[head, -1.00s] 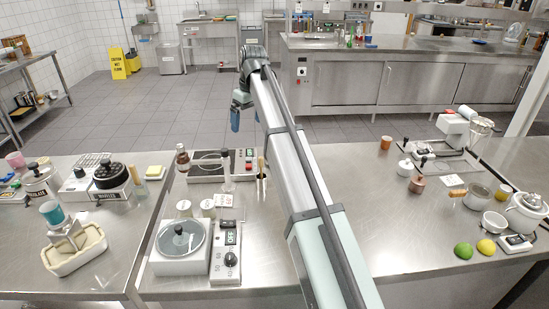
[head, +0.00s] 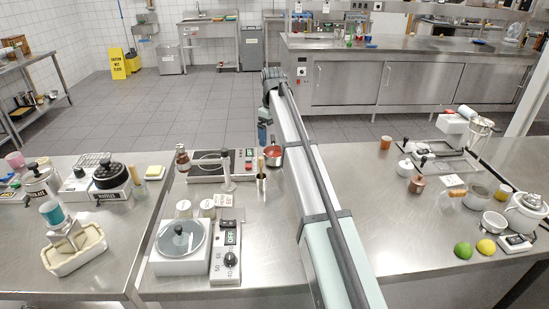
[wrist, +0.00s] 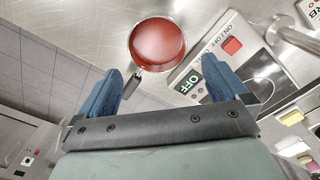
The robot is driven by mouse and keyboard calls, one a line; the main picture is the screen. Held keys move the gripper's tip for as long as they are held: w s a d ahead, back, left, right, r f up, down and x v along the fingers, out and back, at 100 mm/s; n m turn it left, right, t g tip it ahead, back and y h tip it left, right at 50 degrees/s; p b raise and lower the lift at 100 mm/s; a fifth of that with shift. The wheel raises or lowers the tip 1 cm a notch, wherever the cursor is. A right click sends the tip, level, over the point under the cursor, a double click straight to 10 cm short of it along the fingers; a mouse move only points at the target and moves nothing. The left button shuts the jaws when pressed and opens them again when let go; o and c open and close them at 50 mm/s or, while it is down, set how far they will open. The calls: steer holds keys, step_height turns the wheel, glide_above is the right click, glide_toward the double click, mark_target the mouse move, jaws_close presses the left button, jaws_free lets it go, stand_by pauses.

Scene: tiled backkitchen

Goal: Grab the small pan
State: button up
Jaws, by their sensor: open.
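A small pan (wrist: 158,44) with a red-brown inside and a short dark handle (wrist: 132,84) lies on the steel counter (wrist: 100,22) in the wrist view. In the head view the pan (head: 272,152) is partly hidden by my arm. My gripper (wrist: 165,84) has two blue fingers spread apart with nothing between them. The pan's handle points back towards the left finger, and the pan body lies ahead of the fingertips. In the head view my gripper (head: 263,134) is at the counter's far edge, close to the pan.
A hot plate unit with an OFF display (wrist: 187,82) sits right of the pan. Beyond the far edge is tiled floor (head: 160,110).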

mark_target(273, 151)
steer(key=shift+w+d+f, duration=0.1)
steer(key=shift+f, duration=3.9)
steer(key=c, duration=0.9)
steer(key=shift+r, duration=0.1)
steer(key=shift+c, duration=0.2)
